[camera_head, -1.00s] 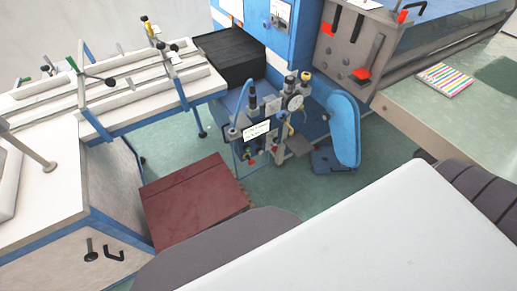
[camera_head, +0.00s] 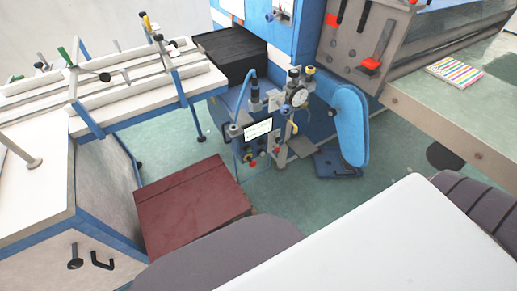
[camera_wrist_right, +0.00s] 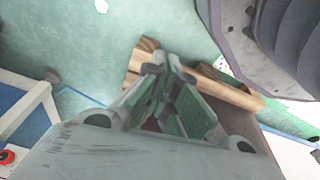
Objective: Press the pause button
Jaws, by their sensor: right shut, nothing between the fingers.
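A blue machine with gauges and a small labelled control box (camera_head: 258,130) stands at the centre of the head view. Small red spots, which may be buttons, show below the label; I cannot tell which is the pause button. My right gripper (camera_wrist_right: 168,92) is in the right wrist view, with its green-grey fingers shut and empty, apart from the machine. A round red part (camera_wrist_right: 7,157) shows at the left edge of that view; I cannot tell what it is. Neither gripper shows in the head view, and my left gripper is in no view.
A dark red box (camera_head: 192,205) sits on the green floor left of centre. A white workbench (camera_head: 38,185) with rails stands at left. A green-topped table (camera_head: 470,120) stands at right. In the right wrist view, a wooden piece (camera_wrist_right: 140,62) lies behind the fingers.

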